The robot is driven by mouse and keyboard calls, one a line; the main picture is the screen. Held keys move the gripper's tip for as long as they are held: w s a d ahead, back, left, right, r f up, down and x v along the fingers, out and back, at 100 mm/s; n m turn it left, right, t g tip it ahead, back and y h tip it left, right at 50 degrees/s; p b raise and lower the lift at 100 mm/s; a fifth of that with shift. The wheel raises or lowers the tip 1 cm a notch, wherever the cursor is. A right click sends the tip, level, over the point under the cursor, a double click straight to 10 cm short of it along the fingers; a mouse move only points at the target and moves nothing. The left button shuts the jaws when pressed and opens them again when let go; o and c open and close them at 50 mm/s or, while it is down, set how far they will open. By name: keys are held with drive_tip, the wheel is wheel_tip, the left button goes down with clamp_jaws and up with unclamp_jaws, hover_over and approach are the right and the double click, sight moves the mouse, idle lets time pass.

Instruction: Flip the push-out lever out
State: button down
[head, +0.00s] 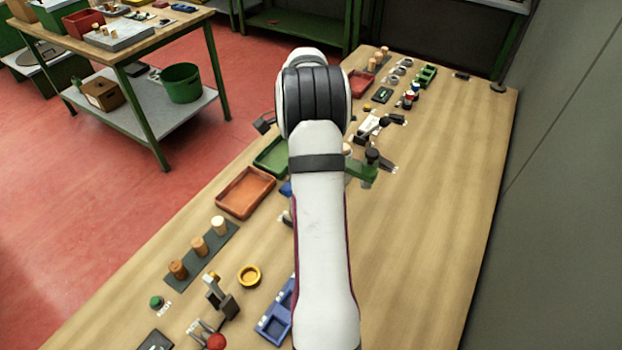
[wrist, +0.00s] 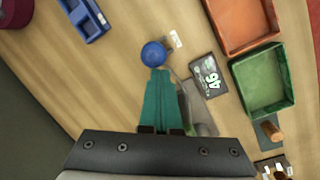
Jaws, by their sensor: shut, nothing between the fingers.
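In the wrist view my gripper (wrist: 160,72) has teal fingers lying together, closed and empty, pointing up the picture. A round blue knob (wrist: 153,53), apparently the push-out lever's end, sits right at the fingertips. I cannot tell whether they touch it. A greyish mount (wrist: 196,112) shows to the right of the fingers, partly hidden by them. Whether it belongs to the lever is unclear. In the head view my arm hides the fingers and most of this spot.
A blue tray (wrist: 84,18) lies upper left. A green fixture with a dark knob (head: 372,156) stands right of my arm. The table's right side is bare.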

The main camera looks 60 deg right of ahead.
drive_tip(key=w, duration=0.3)
drive_tip(key=shift+w+f, duration=0.25)
drive_tip(key=shift+f, duration=0.05)
drive_tip(key=shift+r, duration=0.85)
drive_tip(key=w+d+r, duration=0.2)
drive_tip(key=w+r, duration=0.3)
drive_tip(key=r, duration=0.3)
drive_tip(key=shift+w, duration=0.15)
drive_tip(key=shift+r, duration=0.1)
